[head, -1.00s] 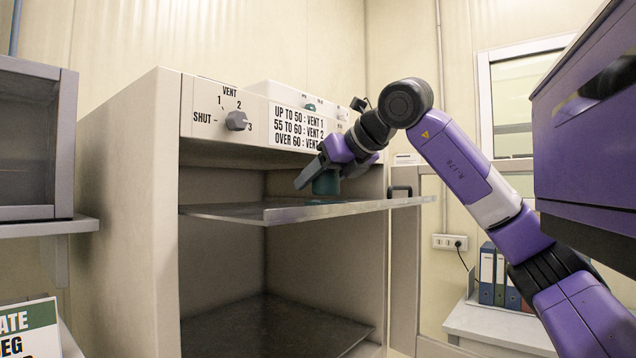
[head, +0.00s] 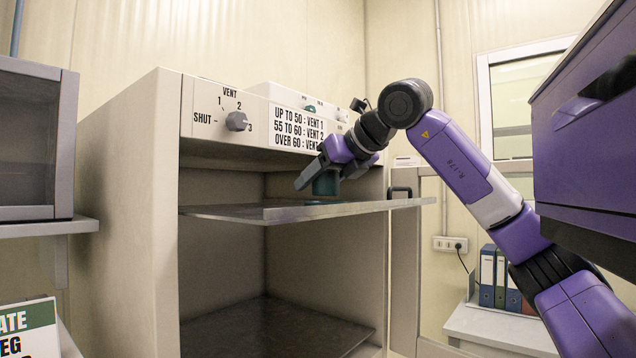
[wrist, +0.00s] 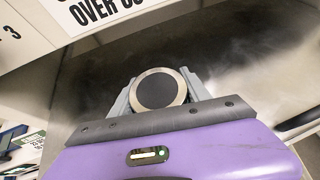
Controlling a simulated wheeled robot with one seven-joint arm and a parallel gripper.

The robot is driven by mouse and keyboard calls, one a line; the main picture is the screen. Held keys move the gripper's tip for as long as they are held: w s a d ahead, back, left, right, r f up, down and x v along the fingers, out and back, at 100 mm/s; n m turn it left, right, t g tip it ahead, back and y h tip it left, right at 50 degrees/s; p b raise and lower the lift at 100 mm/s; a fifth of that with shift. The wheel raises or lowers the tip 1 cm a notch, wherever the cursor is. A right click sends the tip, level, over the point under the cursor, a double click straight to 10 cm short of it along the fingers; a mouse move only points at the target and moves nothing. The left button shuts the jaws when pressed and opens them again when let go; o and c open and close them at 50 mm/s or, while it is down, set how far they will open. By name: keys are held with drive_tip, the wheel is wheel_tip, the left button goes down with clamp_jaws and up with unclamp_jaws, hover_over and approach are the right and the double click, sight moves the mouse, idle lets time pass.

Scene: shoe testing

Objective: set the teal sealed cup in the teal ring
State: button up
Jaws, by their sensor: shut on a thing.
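The teal cup (head: 325,184) is between the fingers of my gripper (head: 330,180), at the shelf in the cabinet's upper opening. My gripper is shut on it. The cup looks upright, with its base at or just above the shelf. In the wrist view the cup's round dark top with a pale rim (wrist: 158,89) sits between the two grey fingers. A thin teal edge (head: 318,201) shows under the cup on the shelf; it may be the teal ring, but it is mostly hidden and I cannot tell whether the cup is inside it.
The metal shelf (head: 235,212) sticks out of the open cabinet (head: 130,220). A panel with a vent knob (head: 236,121) and a printed sign (head: 297,130) is just above the opening. The shelf's left part is bare. A handle (head: 400,192) is at the right.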

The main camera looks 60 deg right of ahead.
sight(335, 178)
drive_tip(key=shift+f+b, duration=1.15)
drive_tip(key=shift+f, duration=0.05)
drive_tip(key=o, duration=1.5)
drive_tip(key=shift+o, duration=0.2)
drive_tip(key=shift+b+v, duration=0.9)
drive_tip(key=shift+v, duration=3.05)
